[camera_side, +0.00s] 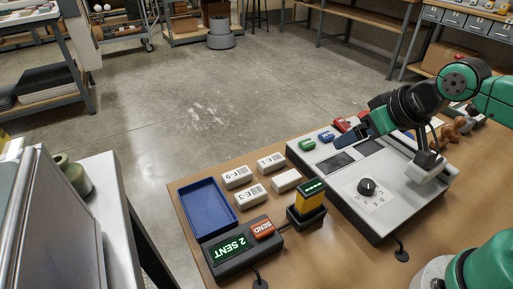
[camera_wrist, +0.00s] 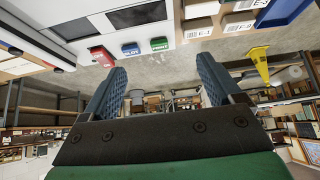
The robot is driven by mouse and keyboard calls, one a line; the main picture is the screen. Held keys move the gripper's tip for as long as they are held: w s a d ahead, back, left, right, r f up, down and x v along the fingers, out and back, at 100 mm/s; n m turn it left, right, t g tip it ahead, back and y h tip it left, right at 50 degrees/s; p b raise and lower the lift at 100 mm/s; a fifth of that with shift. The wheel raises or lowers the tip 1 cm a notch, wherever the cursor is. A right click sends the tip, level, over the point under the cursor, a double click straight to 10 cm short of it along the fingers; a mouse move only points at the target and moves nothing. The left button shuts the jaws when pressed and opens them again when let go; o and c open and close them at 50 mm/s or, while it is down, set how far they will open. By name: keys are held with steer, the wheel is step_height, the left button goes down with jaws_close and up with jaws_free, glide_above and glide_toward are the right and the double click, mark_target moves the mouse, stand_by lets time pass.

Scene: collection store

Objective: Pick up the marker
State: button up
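No object in view is plainly a marker pen. A yellow upright piece (camera_side: 311,201) with a dark, green-lit top stands on a black base near the front of the bench; I cannot tell if it is the marker. Small green (camera_side: 307,145), blue (camera_side: 327,137) and red (camera_side: 340,125) blocks sit along the grey console's far edge. They also show in the wrist view, the red one (camera_wrist: 101,55) left of the blue one (camera_wrist: 130,49) and the green one (camera_wrist: 159,44). My gripper (camera_wrist: 161,67) is open and empty, above the console near these blocks.
The grey console (camera_side: 346,205) carries a black knob (camera_side: 367,187). Several white labelled blocks (camera_side: 237,177) lie beside a blue tray (camera_side: 208,207). Open floor (camera_side: 200,110) lies beyond the bench.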

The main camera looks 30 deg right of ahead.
steer(key=g, duration=0.3)
glide_above(237, 173)
steer(key=s, duration=0.3)
steer(key=f, duration=0.8)
steer(key=shift+w, duration=0.2)
steer(key=shift+x, duration=2.8)
steer(key=shift+w, duration=0.1)
steer(key=c, duration=0.9)
steer(key=shift+r, duration=0.1)
